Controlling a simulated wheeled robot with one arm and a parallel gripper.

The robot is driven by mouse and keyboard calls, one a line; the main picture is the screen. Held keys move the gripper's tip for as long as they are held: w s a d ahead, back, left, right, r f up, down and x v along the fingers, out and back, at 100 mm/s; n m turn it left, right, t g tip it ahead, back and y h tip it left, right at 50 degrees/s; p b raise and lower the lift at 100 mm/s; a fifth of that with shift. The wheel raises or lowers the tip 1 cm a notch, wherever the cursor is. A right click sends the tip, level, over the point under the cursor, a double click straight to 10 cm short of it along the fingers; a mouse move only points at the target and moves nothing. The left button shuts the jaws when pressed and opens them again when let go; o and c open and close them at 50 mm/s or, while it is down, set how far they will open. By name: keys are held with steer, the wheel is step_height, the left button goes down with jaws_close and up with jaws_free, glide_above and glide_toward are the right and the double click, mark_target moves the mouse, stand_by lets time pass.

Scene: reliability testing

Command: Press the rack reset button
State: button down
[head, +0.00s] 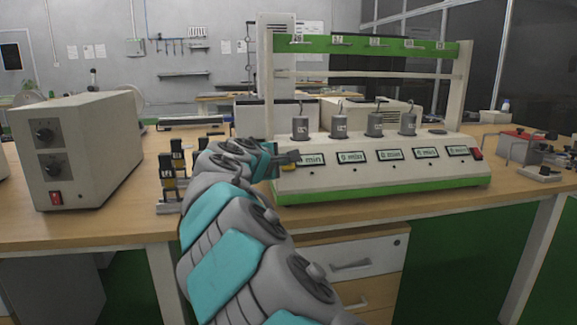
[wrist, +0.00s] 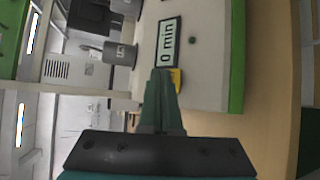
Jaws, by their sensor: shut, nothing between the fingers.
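The rack (head: 380,183) is a cream and green bench unit with a row of "0 min" displays and small dark dots below them. Its front also shows in the wrist view (wrist: 205,85). My gripper (head: 291,158) is shut and empty at the left end of the rack's front, beside the leftmost display (wrist: 168,43). In the wrist view the fingertips (wrist: 161,74) lie over a small yellow part (wrist: 177,79), mostly hidden behind them. I cannot tell whether they touch it or whether it is the reset button. A red switch (head: 476,154) is at the right end.
Several grey weights (head: 300,127) stand on the rack under a green top bar (head: 375,45). A cream box with dials (head: 77,150) and a stand of dark and yellow parts (head: 172,178) are to the left.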

steer(key=s+r+p, duration=0.1)
steer(key=r, duration=0.1)
steer(key=s+d+r, duration=0.1)
steer(key=s, duration=0.1)
steer(key=shift+s+r+p, duration=0.1)
steer(key=shift+r+p, duration=0.25)
steer(key=shift+p, duration=0.05)
stand_by(0.4)
